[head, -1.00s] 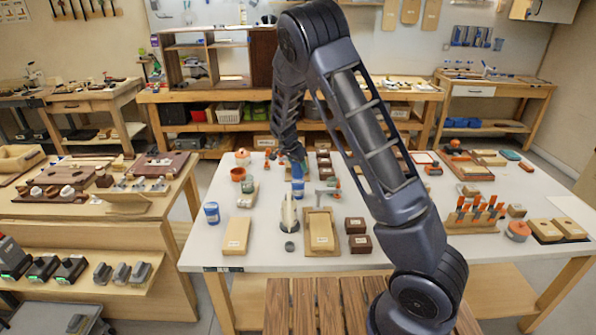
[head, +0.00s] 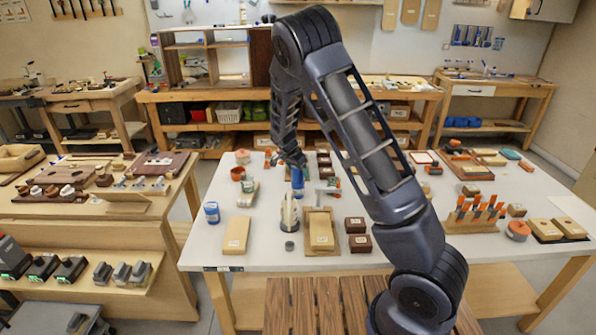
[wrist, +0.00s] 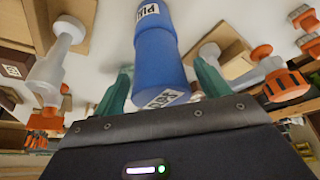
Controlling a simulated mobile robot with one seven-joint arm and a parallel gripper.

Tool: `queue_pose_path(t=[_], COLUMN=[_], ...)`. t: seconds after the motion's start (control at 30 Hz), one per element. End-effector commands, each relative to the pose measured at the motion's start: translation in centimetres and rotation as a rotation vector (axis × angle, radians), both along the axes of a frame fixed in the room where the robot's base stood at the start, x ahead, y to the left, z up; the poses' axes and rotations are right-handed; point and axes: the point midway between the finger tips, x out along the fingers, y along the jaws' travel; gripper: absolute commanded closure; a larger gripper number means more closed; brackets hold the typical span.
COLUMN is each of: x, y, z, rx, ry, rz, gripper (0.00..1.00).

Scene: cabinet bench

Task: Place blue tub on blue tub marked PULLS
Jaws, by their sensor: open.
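Two blue tubs stand one on the other in the head view (head: 298,181), under my gripper (head: 293,162). In the wrist view the nearer, upper tub (wrist: 158,68) sits between the spread green fingers of my open gripper (wrist: 165,85), with a gap at the sides. Its label faces the camera and is hard to read. The farther, lower tub (wrist: 152,18) has a white label starting with P; the rest is cut off or unclear. The two tubs look roughly in line and touching. Another blue tub (head: 211,212) with a white label stands apart on the left of the table.
The white table (head: 210,250) holds wooden blocks, dark boxes (head: 356,225), a white bottle-like thing (head: 289,212) just in front of the stack, and an orange pot (head: 238,174) to its left. Orange-and-grey items (wrist: 285,82) stand nearby in the wrist view.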

Motion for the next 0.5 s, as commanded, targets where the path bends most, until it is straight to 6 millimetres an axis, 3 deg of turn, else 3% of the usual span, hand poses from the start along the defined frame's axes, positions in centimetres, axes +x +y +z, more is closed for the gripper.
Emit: queue_pose_path(t=[0.17,0.5], x=[-0.2,-1.9], y=[0.4,2.1], z=[1.3,7.1], rx=[0.002,0.003], ry=[-0.002,-0.003], rz=[0.001,0.002], gripper=[0.25,0.25])
